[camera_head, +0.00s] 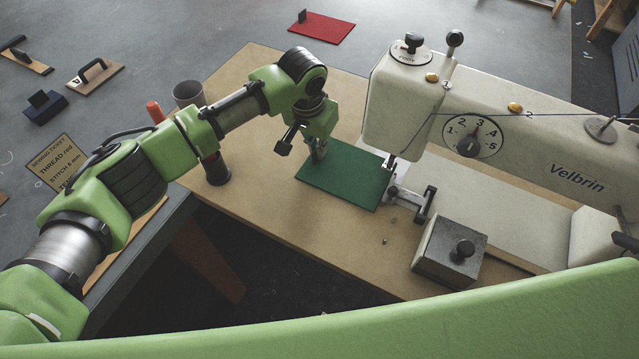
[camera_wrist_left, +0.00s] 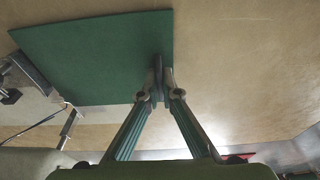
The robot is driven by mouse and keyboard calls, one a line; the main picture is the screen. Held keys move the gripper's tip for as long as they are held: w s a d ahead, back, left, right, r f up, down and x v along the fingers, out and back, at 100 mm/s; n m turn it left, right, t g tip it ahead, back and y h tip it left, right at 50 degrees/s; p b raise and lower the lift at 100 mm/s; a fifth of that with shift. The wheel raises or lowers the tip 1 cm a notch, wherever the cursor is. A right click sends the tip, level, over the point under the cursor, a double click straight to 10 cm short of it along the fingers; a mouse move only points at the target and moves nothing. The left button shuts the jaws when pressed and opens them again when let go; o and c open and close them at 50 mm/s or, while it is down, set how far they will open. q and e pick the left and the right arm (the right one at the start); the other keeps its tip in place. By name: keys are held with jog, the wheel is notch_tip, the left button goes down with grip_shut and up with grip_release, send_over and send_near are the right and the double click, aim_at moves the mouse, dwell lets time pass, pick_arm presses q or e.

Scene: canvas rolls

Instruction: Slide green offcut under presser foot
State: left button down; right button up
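The green offcut (camera_head: 350,178) lies flat on the tan sewing table, its right edge close to the presser foot area (camera_head: 391,163) under the white machine head. In the left wrist view the offcut (camera_wrist_left: 90,60) fills the upper left. My left gripper (camera_head: 318,155) is over the offcut's far left part. In the left wrist view its fingertips (camera_wrist_left: 159,92) close together on a thin dark upright tab at the offcut's edge. A metal part beside the needle (camera_wrist_left: 68,128) sits near the offcut's left edge there. Whether the offcut lies beneath the foot is hidden. My right gripper is not visible.
The sewing machine (camera_head: 540,150) takes up the right side. A grey block with a black knob (camera_head: 449,252) stands on the table's front right. A grey cup (camera_head: 188,94) and a dark cylinder (camera_head: 216,168) stand left of my gripper. A red offcut (camera_head: 322,28) lies farther back.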

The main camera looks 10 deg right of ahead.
pick_arm(q)
jog(key=shift+s+d, duration=0.1)
jog(key=shift+d, duration=0.1)
dwell(0.7)
jog(key=c, duration=2.6)
grip_release()
jog(key=shift+o, duration=0.2)
jog(key=shift+p, duration=0.3)
jog(key=shift+r+p, duration=2)
jog(key=shift+p, duration=0.3)
jog(key=o, duration=0.6)
